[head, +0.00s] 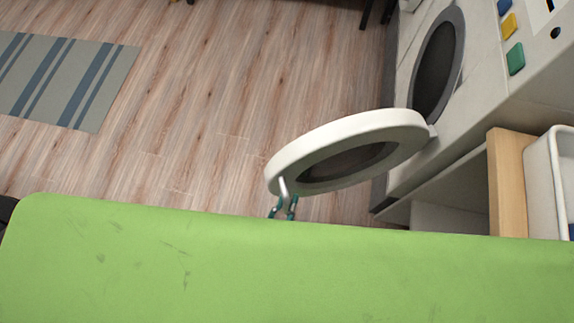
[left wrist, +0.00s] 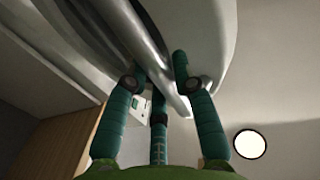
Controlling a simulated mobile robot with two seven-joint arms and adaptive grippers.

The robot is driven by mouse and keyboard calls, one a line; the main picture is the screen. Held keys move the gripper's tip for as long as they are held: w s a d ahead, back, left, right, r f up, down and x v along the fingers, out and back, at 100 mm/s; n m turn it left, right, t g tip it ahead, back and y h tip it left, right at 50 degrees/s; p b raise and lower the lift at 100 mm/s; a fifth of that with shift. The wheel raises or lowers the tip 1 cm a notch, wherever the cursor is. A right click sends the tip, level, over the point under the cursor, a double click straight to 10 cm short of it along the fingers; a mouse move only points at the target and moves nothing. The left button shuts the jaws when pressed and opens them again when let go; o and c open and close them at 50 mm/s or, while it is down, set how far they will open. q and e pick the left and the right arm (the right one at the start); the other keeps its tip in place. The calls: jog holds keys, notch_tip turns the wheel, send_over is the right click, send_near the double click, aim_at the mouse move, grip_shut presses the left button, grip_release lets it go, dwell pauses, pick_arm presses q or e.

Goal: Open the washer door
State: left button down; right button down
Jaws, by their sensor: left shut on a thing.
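The washer door (head: 345,150) is a round white ring with a dark window. In the head view it stands swung well out from the washer (head: 478,45), joined at a hinge on its right side. The dark round opening (head: 437,65) of the washer is uncovered. My left gripper (head: 284,207) is at the door's left edge, its teal fingers shut on the silver door handle (head: 283,187). In the left wrist view the fingers (left wrist: 163,85) close around the handle bar (left wrist: 150,50). My right gripper is in neither view.
A broad green surface (head: 200,270) fills the bottom of the head view and hides what lies below it. A wooden panel (head: 507,185) and a white bin (head: 555,185) stand right of the door. A striped rug (head: 60,80) lies on open wooden floor at left.

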pick_arm(q)
jog(key=c, duration=1)
grip_release()
jog(key=shift+d, duration=0.15)
notch_tip(320, 180, up, 9)
jog(key=shift+w+f, duration=0.1)
jog(key=shift+r, duration=0.65)
jog(key=shift+c, duration=0.4)
